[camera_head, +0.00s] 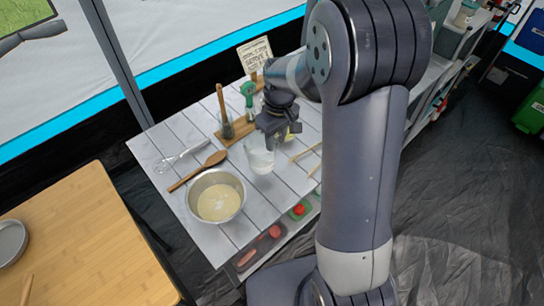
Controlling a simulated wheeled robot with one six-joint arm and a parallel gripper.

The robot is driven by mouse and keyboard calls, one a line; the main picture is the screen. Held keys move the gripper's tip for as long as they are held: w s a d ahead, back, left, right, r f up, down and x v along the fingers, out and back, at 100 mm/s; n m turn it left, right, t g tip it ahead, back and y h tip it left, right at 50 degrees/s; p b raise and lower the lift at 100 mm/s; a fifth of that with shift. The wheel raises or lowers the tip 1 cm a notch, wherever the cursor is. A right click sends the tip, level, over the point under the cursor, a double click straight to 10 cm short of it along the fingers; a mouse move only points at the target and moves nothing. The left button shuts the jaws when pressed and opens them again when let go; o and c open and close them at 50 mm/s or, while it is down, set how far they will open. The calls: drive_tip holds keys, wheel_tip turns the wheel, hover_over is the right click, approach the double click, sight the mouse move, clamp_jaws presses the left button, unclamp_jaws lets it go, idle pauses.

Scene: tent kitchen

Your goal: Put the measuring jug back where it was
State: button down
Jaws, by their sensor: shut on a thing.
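The clear measuring jug (259,158) is at the middle of the white slatted table (154,152), just below my gripper. It looks upright and holds a little pale liquid or glassy shine. My gripper (271,139) points down and is shut on the jug near its rim. The fingertips partly cover the jug's upper right side. I cannot tell whether the jug's base touches the table.
A metal bowl (216,197) of batter, a wooden spoon (198,171) and a whisk (181,156) lie left of the jug. A wooden board (237,129) with utensils and a recipe card (255,55) stand behind. Chopsticks (304,153) lie right.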

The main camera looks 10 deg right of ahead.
drive_tip(key=shift+f, duration=2.7)
drive_tip(key=shift+f, duration=0.15)
drive_tip(key=c, duration=1.1)
unclamp_jaws()
drive_tip(key=shift+o, duration=0.2)
drive_tip(key=r, duration=1.2)
drive_tip(key=shift+w+d+r, duration=0.15)
drive_tip(key=shift+d, duration=0.25)
